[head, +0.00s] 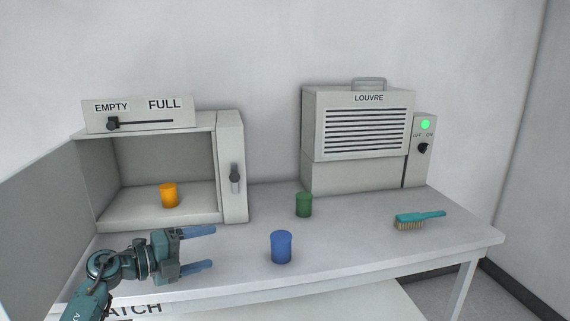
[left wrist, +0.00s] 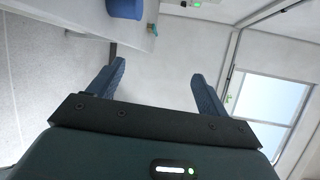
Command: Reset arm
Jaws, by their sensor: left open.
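My left gripper (head: 204,249) comes in from the left in the head view, above the table's front left part. Its two blue fingers are apart, point right, and hold nothing. In the left wrist view its fingers (left wrist: 158,84) are spread with nothing between them. The blue cup (head: 281,247) stands on the table to the right of the fingers, apart from them. It also shows in part at the top of the left wrist view (left wrist: 124,9). My right gripper is in neither view.
An open furnace chamber (head: 231,168) at the left holds an orange cup (head: 169,195); its door (head: 40,235) is swung open. A green cup (head: 304,204), a louvre unit (head: 355,180) with a green light, and a teal brush (head: 418,219) are on the table (head: 350,253). The table's front right is clear.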

